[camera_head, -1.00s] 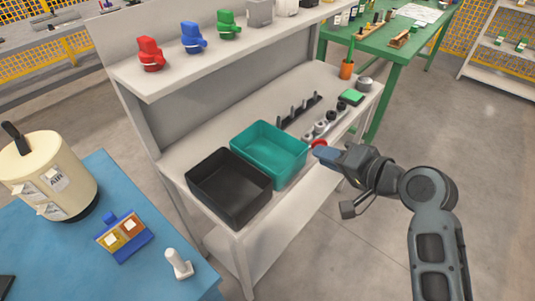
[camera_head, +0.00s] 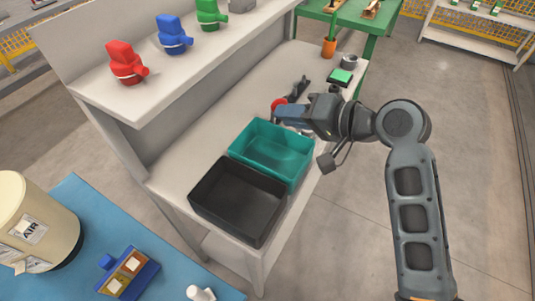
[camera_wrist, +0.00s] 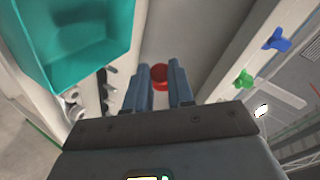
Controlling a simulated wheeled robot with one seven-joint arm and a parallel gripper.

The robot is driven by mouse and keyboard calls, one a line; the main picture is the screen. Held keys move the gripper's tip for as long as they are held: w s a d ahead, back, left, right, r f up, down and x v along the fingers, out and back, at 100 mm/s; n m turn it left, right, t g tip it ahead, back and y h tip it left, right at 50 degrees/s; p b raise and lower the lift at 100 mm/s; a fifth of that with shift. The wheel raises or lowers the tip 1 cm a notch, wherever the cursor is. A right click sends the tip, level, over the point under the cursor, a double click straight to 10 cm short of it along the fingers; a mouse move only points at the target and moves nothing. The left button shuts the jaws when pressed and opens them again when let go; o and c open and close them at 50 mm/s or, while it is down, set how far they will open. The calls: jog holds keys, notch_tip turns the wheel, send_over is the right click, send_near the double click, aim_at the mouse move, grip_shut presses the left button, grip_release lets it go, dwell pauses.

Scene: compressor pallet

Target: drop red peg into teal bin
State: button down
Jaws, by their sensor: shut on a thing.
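The teal bin (camera_head: 272,152) stands open on the grey bench, and its inside looks empty. It also shows at the upper left of the wrist view (camera_wrist: 80,42). My gripper (camera_head: 284,110) is over the bench just beyond the bin's far side, outside the rim. The red peg (camera_head: 278,103) shows at its fingertips. In the wrist view my gripper (camera_wrist: 160,82) is shut on the red peg (camera_wrist: 160,76), whose round red end shows between the fingers. The rest of the peg is hidden.
A black bin (camera_head: 238,200) stands beside the teal bin on the near side. A shelf (camera_head: 170,85) above the bench holds red (camera_head: 126,64), blue (camera_head: 173,36) and green (camera_head: 210,14) parts. Several small grey parts (camera_wrist: 75,105) lie on the bench near my gripper.

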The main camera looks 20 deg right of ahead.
notch_tip(320, 180, down, 6)
jog(key=b, duration=0.5)
jog(key=shift+r, duration=0.15)
jog(key=c, duration=0.9)
grip_release()
jog(key=shift+s, duration=0.15)
jog(key=v, duration=0.7)
jog(key=shift+s+d+b, duration=0.2)
jog(key=shift+d+b, duration=0.05)
jog(key=shift+b, duration=0.15)
jog(key=shift+r, duration=0.1)
